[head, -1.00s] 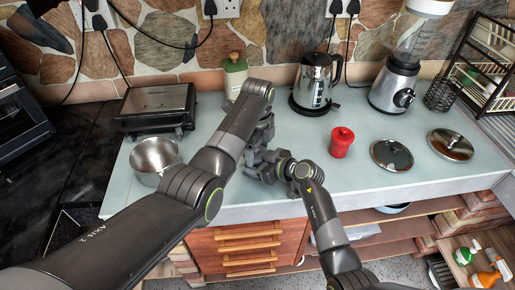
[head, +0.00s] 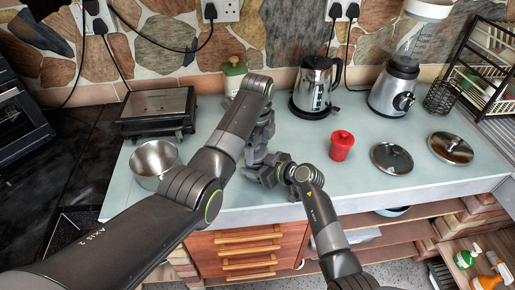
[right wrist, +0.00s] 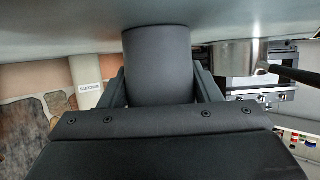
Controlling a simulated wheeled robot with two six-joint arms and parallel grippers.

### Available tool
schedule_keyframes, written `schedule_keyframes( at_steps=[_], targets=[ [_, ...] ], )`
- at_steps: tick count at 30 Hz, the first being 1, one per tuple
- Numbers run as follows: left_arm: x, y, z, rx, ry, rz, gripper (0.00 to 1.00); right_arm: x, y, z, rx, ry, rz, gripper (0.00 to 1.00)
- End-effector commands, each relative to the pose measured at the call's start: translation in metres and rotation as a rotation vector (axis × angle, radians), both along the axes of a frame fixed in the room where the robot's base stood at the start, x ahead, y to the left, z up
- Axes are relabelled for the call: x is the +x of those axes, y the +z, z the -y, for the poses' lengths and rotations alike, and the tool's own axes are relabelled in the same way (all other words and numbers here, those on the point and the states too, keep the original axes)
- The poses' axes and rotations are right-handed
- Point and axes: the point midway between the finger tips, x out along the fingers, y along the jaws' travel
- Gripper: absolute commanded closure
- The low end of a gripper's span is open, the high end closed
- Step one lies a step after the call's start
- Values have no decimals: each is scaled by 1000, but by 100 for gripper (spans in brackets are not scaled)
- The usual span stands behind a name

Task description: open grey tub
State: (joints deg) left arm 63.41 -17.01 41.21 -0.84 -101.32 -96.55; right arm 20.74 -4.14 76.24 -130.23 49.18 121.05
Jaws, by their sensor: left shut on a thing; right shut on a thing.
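The grey tub shows in the right wrist view (right wrist: 157,65) as a plain dark grey cylinder with its base against the counter. That view is upside down. My right gripper (right wrist: 160,92) is shut on the tub, a finger on each side. In the head view my right gripper (head: 262,172) is low, near the counter's front edge. My left gripper (head: 263,135) is just above and behind it, shut at the tub's top, where the lid is. My arms hide the tub and lid in the head view, so I cannot see whether the lid is apart.
A steel pot (head: 155,160) and a black grill (head: 158,110) stand left. A red pot (head: 342,145) and two lids (head: 391,158) (head: 450,147) lie right. The counter (head: 320,190) is clear in front of them.

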Motion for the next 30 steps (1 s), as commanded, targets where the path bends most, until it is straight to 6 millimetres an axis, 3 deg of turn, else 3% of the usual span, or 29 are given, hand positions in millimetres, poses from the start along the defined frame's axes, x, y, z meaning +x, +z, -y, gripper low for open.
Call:
schedule_keyframes(
  at_steps=[8, 18, 26, 27, 30],
  targets=[
    [0, 1, 1, -1, -1, 0, 59, 0, 0, 0, 1, 0, 1, 84],
    [0, 37, 1, -1, -1, 2, 59, 0, 0, 0, 0, 0, 0, 84],
    [0, 40, 0, -1, -1, -1, 59, 0, 0, 0, 1, 0, 1, 84],
    [0, 40, 0, -1, 0, -1, 59, 0, 0, 0, 1, 0, 1, 40],
    [0, 40, 0, 0, 0, 0, 59, 0, 0, 0, 1, 0, 1, 27]
  ],
)
